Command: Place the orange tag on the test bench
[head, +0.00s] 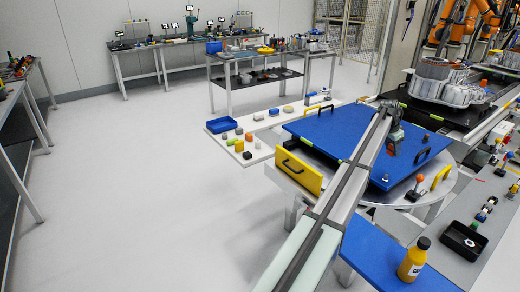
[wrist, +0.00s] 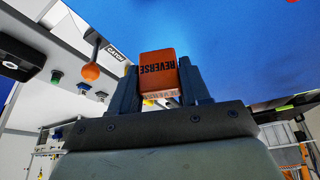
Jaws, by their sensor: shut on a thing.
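My gripper (wrist: 158,72) is shut on the orange tag (wrist: 160,66), a small block with the black word "REVERSE" on its face. One grey finger is on each side of it. In the head view my gripper (head: 392,138) is over the blue plate (head: 325,130), and a small red-orange patch at its tip appears to be the tag. How high the tag is above the plate is hard to tell. Several benches are in view, including the middle workbench (head: 229,100) at the back; I cannot tell which is the test bench.
A white shelf with small coloured parts and a blue bin (head: 222,125) lies left of the plate. An orange knob (head: 419,180), a black tray (head: 464,240) and a yellow bottle (head: 413,260) are at right. The left floor is clear.

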